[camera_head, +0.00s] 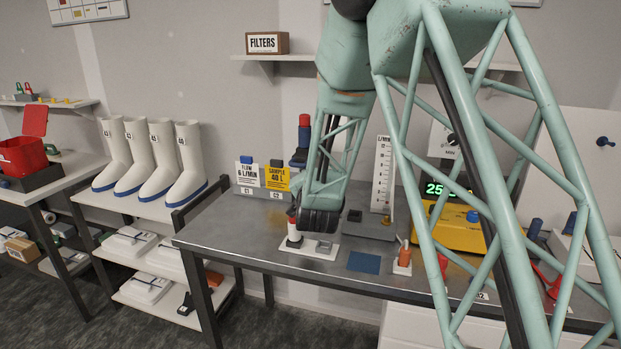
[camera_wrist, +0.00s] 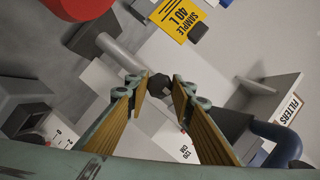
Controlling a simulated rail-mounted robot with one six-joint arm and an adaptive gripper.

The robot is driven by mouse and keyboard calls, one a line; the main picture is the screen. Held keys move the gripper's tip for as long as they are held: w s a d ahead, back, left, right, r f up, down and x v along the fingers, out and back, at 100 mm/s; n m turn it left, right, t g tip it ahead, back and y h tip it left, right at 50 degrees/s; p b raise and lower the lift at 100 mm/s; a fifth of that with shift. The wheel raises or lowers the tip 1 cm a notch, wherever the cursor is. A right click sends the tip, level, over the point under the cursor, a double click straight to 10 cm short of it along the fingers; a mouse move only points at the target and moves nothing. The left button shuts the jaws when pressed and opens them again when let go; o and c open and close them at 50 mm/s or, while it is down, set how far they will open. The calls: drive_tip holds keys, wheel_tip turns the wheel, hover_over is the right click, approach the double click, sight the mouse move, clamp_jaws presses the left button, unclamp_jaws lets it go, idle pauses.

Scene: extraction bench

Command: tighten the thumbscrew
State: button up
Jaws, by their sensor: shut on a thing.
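My gripper (camera_wrist: 157,92) shows in the wrist view with its two tan-padded fingers on either side of a small dark knob, which looks like the thumbscrew (camera_wrist: 158,85). The fingers are shut on it at their tips. A grey cylinder (camera_wrist: 121,52) lies just behind the knob, toward the upper left. In the head view my arm comes down to the left part of the steel bench, over a white base plate (camera_head: 309,248). My fingers and the knob are hidden there by my wrist, so how far the screw is turned cannot be told.
A small red-topped item (camera_head: 293,229) stands close to the left of my wrist. A grey block with a tall scale (camera_head: 382,175) and a yellow meter (camera_head: 455,228) stand to the right. A blue pad (camera_head: 364,262) lies at the bench front. Sample and flow cards (camera_head: 277,178) stand behind.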

drive_tip(key=o, duration=0.8)
drive_tip(key=shift+o, duration=0.2)
drive_tip(key=v, duration=1.2)
drive_tip(key=shift+d, duration=0.15)
